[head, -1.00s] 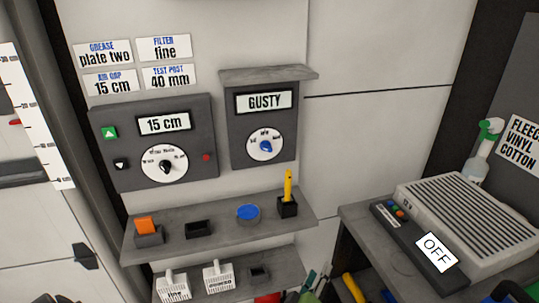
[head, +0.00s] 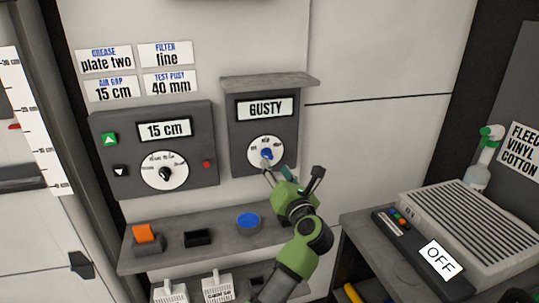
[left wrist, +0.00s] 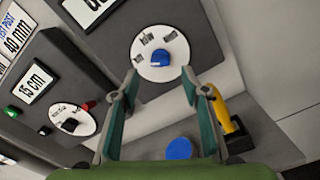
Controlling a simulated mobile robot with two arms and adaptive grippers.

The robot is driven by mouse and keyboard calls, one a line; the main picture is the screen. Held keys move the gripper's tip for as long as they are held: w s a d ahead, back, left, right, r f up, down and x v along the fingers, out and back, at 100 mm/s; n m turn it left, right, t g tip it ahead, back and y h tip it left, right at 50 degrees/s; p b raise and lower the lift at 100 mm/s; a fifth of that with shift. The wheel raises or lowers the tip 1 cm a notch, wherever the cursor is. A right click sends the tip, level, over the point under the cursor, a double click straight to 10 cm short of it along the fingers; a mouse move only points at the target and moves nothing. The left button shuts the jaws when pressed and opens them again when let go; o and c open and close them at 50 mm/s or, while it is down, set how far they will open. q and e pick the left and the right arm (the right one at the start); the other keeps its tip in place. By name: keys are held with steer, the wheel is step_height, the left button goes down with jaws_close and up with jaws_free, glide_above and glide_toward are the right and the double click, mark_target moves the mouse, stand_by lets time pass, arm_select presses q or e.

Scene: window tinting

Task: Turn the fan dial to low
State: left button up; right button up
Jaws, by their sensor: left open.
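The fan dial is a blue knob (head: 267,154) on a white round plate (head: 256,147), set in a grey panel under a display reading GUSTY (head: 266,107). In the left wrist view the knob (left wrist: 161,58) and its white plate (left wrist: 158,73) sit ahead, between and beyond the fingertips. My left gripper (head: 290,176) is open and empty just below and in front of the dial, apart from it as far as I can tell. Its two fingers also show in the left wrist view (left wrist: 162,88). The small labels on the plate are too blurred to read surely. My right gripper is not in view.
A second panel reading 15 cm (head: 167,130) with a black knob is to the left. A shelf (head: 180,258) below holds an orange block (head: 144,234) and a blue round piece (head: 248,222). A yellow tool (left wrist: 230,112) stands right of the fingers. A grey unit reads OFF (head: 440,258).

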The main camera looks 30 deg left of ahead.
mark_target(269, 156)
arm_select(q)
steer(key=p+x, duration=0.1)
steer(key=x, duration=0.6)
steer(key=shift+w+a, duration=0.15)
steer(key=shift+w, duration=0.05)
steer(key=c, duration=1.1)
